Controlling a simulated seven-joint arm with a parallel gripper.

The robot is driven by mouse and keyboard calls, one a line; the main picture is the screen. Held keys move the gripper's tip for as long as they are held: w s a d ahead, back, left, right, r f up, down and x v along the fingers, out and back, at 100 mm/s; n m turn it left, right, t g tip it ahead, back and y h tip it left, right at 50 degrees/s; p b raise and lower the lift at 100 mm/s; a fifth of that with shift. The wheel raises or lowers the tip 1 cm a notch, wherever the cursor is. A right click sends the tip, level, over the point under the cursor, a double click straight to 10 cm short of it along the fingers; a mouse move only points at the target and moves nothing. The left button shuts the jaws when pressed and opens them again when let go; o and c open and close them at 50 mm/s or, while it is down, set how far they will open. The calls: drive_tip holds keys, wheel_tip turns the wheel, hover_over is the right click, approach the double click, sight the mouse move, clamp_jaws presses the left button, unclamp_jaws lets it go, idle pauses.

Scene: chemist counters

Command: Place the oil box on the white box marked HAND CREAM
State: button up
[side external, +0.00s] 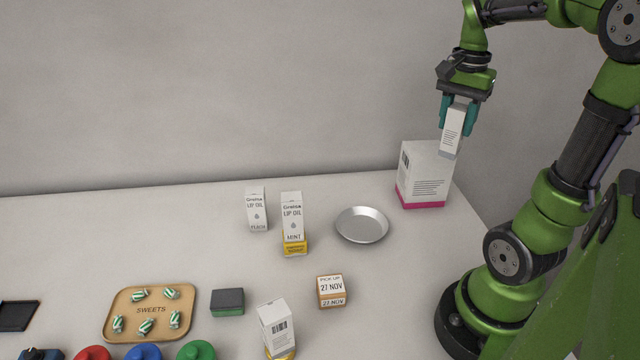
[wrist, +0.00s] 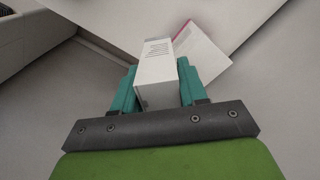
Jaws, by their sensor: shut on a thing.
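My gripper (side external: 457,118) is shut on a slim white oil box (side external: 453,131) with a grey lower end and small print. It holds the box close to upright. A larger white box (side external: 424,172) with a pink base stands below, at the back right of the counter. Its visible faces show a barcode and small print; no HAND CREAM marking can be read. The held box's lower end overlaps the larger box's upper right in the side view; whether they touch cannot be told. In the wrist view the held box (wrist: 157,78) is between the teal fingers, with the larger box (wrist: 203,52) beyond it.
A round metal dish (side external: 362,225) lies left of the white box. Two lip oil boxes (side external: 257,209), (side external: 292,218) stand further left; the MINT one is on a yellow block. A PICK UP block (side external: 331,290), another white box (side external: 275,324) and a sweets tray (side external: 150,328) are nearer.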

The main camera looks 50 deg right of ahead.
drive_tip(key=w+d+f, duration=0.1)
drive_tip(key=w+d, duration=0.1)
drive_tip(key=w+d+f, duration=0.1)
drive_tip(key=w+d, duration=0.1)
drive_tip(key=d, duration=0.1)
drive_tip(key=w+d+f, duration=0.1)
drive_tip(key=w+d, duration=0.1)
drive_tip(key=w, duration=0.1)
drive_tip(key=shift+d+f, duration=0.3)
drive_tip(key=shift+f, duration=0.45)
drive_tip(key=shift+f, duration=0.2)
drive_tip(key=o, duration=1.1)
drive_tip(key=shift+c, duration=0.2)
